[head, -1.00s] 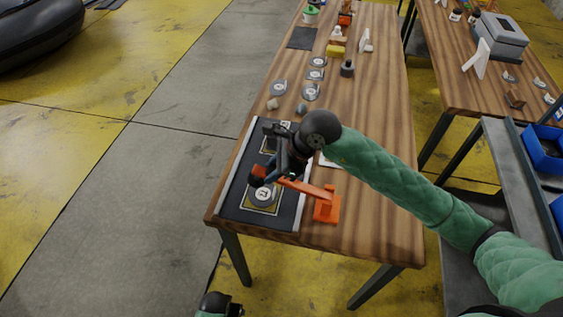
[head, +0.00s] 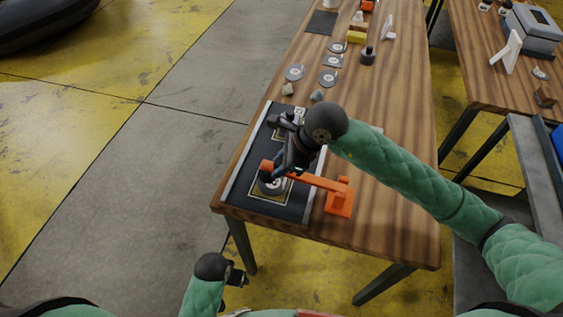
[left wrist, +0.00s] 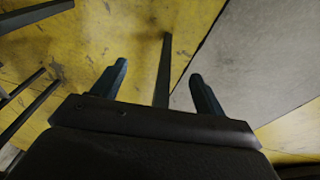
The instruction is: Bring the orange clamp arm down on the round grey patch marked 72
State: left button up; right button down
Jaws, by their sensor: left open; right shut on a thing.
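The orange clamp (head: 340,199) stands at the near right edge of the dark mat (head: 255,208) on the wooden table. Its orange arm (head: 318,181) reaches left across the mat. My right gripper (head: 277,168) is shut on the free end of that arm, right over the round grey patch (head: 272,187). The patch lies in a yellow-lined square and is partly covered; its number cannot be read now. Whether the clamp tip touches it I cannot tell. My left gripper (head: 238,277) is low in front of the table, open and empty in the left wrist view (left wrist: 160,85).
Several round grey discs (head: 328,78) lie farther up the table, with small stones (head: 288,89), a dark bottle (head: 367,56) and a yellow block (head: 356,36). A second table (head: 470,60) stands at right. The near right table top is clear.

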jog(key=shift+s+a+r, duration=0.1)
jog(key=shift+a, duration=0.1)
jog(key=c, duration=1.2)
grip_release()
pick_arm(q)
jog(key=shift+s+a, duration=0.1)
jog(key=shift+a, duration=0.1)
pick_arm(e)
jog(key=shift+o, duration=0.3)
jog(key=shift+a, duration=0.15)
jog(key=shift+d+r, duration=0.15)
jog(key=shift+d, duration=0.15)
jog(key=b+v, duration=0.2)
jog(key=v, duration=0.5)
jog(key=shift+a+r, duration=0.1)
jog(key=shift+r, duration=0.15)
pick_arm(q)
notch_tip(320, 180, up, 10)
jog(key=s, duration=0.1)
jog(key=shift+s+f, duration=0.25)
